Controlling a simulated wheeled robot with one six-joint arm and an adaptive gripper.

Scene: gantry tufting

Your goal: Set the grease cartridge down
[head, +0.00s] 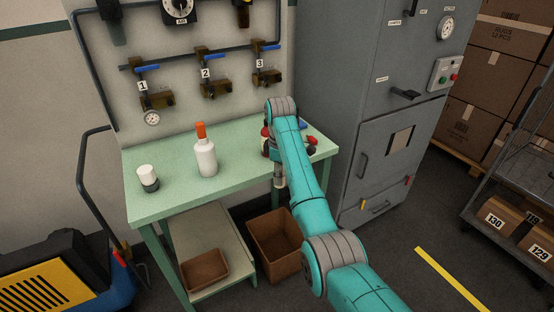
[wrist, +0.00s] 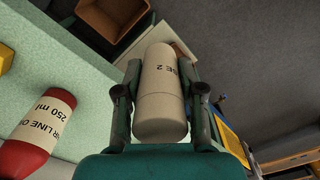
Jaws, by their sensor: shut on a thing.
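My gripper (wrist: 160,92) is shut on the grease cartridge (wrist: 159,88), a cream cylinder with partly visible lettering ending in "SE 2". A finger stands on each side of it.
A red-and-white air line oil bottle (wrist: 42,125) is left of my gripper. An orange-capped white bottle (head: 206,158) and a small white-topped jar (head: 148,178) stand on the table. A brown bin (head: 275,246) sits below. The front middle of the table top is clear.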

